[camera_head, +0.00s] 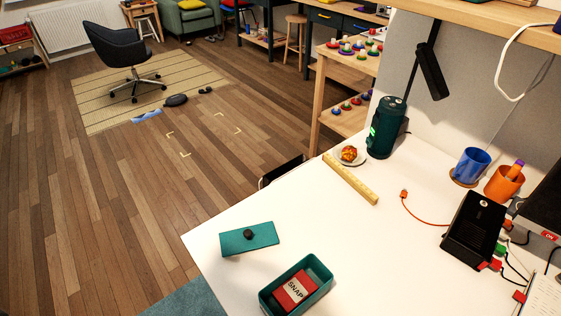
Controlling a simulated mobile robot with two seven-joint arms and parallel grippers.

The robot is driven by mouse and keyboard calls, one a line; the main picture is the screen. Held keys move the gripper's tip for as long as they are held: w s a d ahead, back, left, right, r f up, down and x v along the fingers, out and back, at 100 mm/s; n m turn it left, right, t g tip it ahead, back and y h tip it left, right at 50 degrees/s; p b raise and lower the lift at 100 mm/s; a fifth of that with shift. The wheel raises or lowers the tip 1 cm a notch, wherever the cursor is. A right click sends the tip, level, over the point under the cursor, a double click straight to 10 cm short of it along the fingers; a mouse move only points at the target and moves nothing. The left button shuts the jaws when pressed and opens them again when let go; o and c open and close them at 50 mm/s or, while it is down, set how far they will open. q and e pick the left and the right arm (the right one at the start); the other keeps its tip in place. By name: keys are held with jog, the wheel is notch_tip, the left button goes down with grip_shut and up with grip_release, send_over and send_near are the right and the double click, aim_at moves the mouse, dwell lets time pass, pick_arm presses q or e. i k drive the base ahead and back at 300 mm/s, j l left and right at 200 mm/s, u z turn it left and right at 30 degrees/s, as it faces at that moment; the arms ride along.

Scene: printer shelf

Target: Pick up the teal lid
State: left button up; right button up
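The teal lid (262,240) is a flat rectangle with a round dark knob on top. It lies on the white table (205,250) near the table's left edge. A teal open box (325,268) stands just below and right of the lid, apart from it. A red card pack (294,290) marked "SNAP" is inside the box. Neither of my grippers shows in the head view.
A yellow ruler (350,180), a small plate with an orange item (349,154) and a dark green cylindrical device (386,127) are farther back. A blue cup (471,164), an orange cup (504,183) and a black device (473,229) stand right. The table's middle is clear.

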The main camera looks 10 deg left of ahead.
aim_at(251, 237)
jog(key=i+l+u, duration=0.8)
jog(key=u, duration=0.15)
jog(key=i+l, duration=0.05)
jog(key=i, duration=0.05)
